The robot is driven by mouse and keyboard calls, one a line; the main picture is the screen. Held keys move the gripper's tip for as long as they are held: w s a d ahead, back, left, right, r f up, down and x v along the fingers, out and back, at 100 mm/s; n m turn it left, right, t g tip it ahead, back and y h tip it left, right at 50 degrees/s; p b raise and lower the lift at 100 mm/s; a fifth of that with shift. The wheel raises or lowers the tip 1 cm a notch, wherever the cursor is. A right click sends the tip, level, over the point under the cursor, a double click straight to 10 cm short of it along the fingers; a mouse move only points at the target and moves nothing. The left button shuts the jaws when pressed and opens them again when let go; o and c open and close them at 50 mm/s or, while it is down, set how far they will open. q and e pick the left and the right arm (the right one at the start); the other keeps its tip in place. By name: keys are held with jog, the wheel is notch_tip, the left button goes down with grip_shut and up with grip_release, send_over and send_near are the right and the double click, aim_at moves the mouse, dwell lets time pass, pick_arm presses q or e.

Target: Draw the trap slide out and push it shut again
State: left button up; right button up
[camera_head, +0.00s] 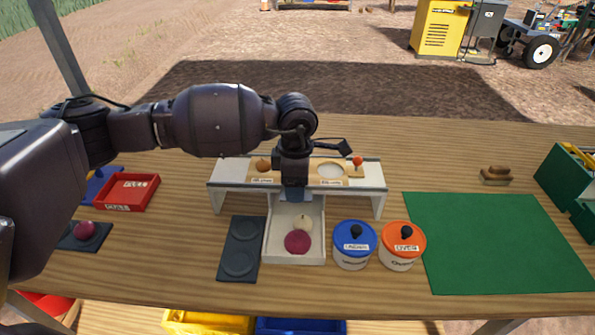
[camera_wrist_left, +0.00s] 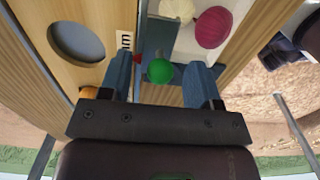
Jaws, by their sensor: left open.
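A white bench-like stand (camera_head: 377,176) with a wooden top carries a brown onion (camera_head: 263,165) and a pale round opening (camera_head: 331,171); an opening also shows in the left wrist view (camera_wrist_left: 76,42). My left gripper (camera_head: 293,193) points down at the stand's front edge, above the back of a white tray (camera_head: 269,236). In the left wrist view, a green ball-shaped knob (camera_wrist_left: 160,71) sits between my open fingers, with gaps on both sides. The gripper hides this knob in the head view. I cannot tell whether it belongs to the trap slide. An orange-red knob (camera_head: 357,160) stands at the top's right.
The tray holds a pale onion (camera_head: 303,223) and a red onion (camera_head: 297,242). A dark two-ring plate (camera_head: 240,249) lies left of it; blue (camera_head: 354,245) and orange (camera_head: 402,246) lidded pots stand right. A green mat (camera_head: 500,240) lies clear farther right.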

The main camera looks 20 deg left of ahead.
pick_arm(q)
jog(key=shift+r+p, duration=0.5)
jog(key=shift+r, duration=0.75)
jog(key=shift+r+p, duration=0.35)
jog(key=shift+r, duration=0.4)
jog(key=shift+r+p, duration=0.45)
jog(key=shift+r, duration=0.55)
pick_arm(e)
jog(key=shift+t, duration=0.3)
jog(key=r, duration=0.2)
jog(key=w+r, duration=0.1)
jog(key=r, duration=0.1)
jog(key=shift+d, duration=0.15)
pick_arm(q)
jog(key=shift+s+f, duration=0.1)
jog(key=shift+s, duration=0.05)
pick_arm(e)
jog(key=shift+a, duration=0.2)
